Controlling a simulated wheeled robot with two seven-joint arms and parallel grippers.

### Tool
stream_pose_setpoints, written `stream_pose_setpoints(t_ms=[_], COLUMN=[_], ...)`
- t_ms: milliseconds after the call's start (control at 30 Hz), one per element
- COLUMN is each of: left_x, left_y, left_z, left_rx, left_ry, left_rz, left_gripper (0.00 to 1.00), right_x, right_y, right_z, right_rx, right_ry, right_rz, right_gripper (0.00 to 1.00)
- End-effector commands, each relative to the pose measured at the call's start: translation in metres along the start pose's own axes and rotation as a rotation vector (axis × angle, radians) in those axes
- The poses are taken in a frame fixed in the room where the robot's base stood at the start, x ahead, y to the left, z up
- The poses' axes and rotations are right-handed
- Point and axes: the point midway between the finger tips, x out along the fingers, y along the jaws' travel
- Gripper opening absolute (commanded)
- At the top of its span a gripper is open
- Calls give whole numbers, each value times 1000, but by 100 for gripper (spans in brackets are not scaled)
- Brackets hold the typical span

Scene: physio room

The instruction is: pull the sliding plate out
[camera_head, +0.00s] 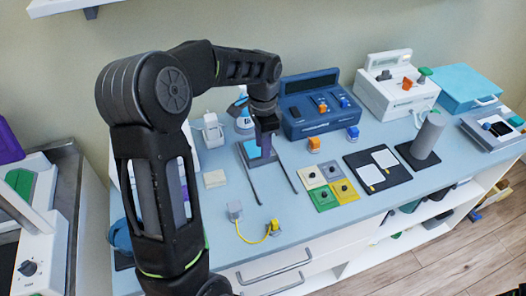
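A small grey-blue plate (249,151) lies near the middle of the pale blue bench top, at the back end of two thin dark rails that run toward the bench's front edge. The rails are bare in front of the plate. My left arm comes in from the left and reaches over the bench. Its gripper (266,141) points down at the plate's right part and hides some of it. A small bluish-purple piece shows at the fingertips. I cannot tell whether the fingers are closed on it or touch the plate.
A dark blue unit (312,117) stands behind the plate to the right, with a spray bottle (243,118) behind the plate. Coloured square tiles (343,190) lie right of the rails. A yellow cable (253,239) lies in front. A grey cylinder (428,135) stands farther right.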

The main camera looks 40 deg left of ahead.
Motion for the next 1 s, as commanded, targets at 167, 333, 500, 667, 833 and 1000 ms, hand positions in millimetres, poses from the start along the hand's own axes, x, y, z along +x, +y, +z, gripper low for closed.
stream_pose_setpoints(t_ms=[167, 333, 500, 667, 833, 1000], left_x=[25, 36, 37, 36, 36, 36], left_y=[0, 0, 0, 0, 0, 0], left_z=[0, 0, 0, 0, 0, 0], left_rx=[0, 0, 0, 0, 0, 0], left_ry=[-1, 0, 0, 1, 1, 1], left_rz=[2, 0, 0, 0, 0, 0], left_gripper=[33, 33, 33, 25, 11, 0], right_x=[-4, -5, -4, -4, -4, -4], right_y=[-1, -1, -1, -1, -1, -1], right_z=[0, 1, 1, 1, 1, 1], right_rx=[1, 1, 1, 1, 1, 1], right_ry=[-1, -2, -2, -2, -2, -2], right_rz=[1, 2, 2, 2, 2, 2], right_gripper=[36, 36, 36, 36, 36, 36])
